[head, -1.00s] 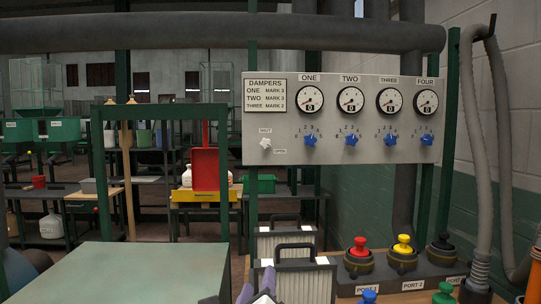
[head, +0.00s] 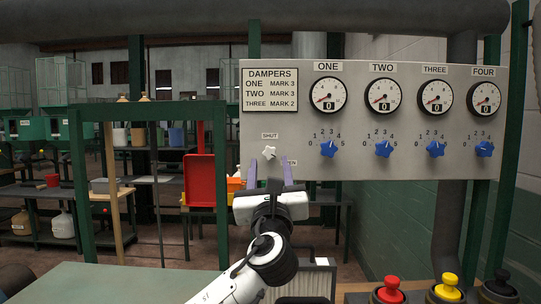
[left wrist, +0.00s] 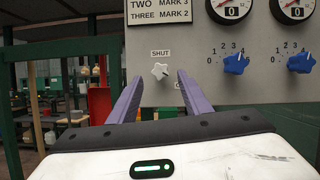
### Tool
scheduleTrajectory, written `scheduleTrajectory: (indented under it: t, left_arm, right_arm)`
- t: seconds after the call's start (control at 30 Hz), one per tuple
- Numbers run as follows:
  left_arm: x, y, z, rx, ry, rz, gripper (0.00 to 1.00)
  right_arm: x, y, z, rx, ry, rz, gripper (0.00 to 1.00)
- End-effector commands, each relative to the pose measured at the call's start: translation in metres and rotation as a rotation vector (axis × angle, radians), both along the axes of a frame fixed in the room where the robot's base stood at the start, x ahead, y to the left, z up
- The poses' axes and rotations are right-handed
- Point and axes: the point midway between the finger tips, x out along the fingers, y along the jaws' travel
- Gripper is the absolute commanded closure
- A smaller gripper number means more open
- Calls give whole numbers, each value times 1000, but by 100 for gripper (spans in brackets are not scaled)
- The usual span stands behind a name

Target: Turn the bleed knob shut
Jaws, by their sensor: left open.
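The bleed knob is a small white star-shaped knob (head: 269,152) at the lower left of the grey damper panel (head: 215,159). A SHUT label sits above it, and a partly hidden label lies to its lower right. My left gripper (head: 269,172) is open, its two purple fingers pointing up toward the panel just below the knob in the head view. In the left wrist view the white knob (left wrist: 160,71) shows between and beyond the fingertips (left wrist: 157,78), apart from them. Nothing is between the fingers. My right gripper is not in view.
The panel carries several gauges, all reading 0, above blue knobs (head: 329,148). A DAMPERS card (head: 270,88) lists marks. Red (head: 391,290), yellow (head: 447,288) and black port caps stand below right. A green frame (head: 218,190) stands left.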

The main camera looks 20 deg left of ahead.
Motion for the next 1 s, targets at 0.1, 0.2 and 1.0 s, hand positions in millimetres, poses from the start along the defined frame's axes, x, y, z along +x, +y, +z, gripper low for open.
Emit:
scheduleTrajectory:
  t: [0.1,0.2,1.0]
  left_arm:
    - [19,7,10,-1,0,2,56]
    - [30,10,14,-1,0,1,56]
    - [41,13,17,-3,0,-1,97]
  right_arm:
    - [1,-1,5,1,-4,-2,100]
    - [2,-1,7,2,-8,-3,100]
    - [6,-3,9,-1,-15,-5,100]
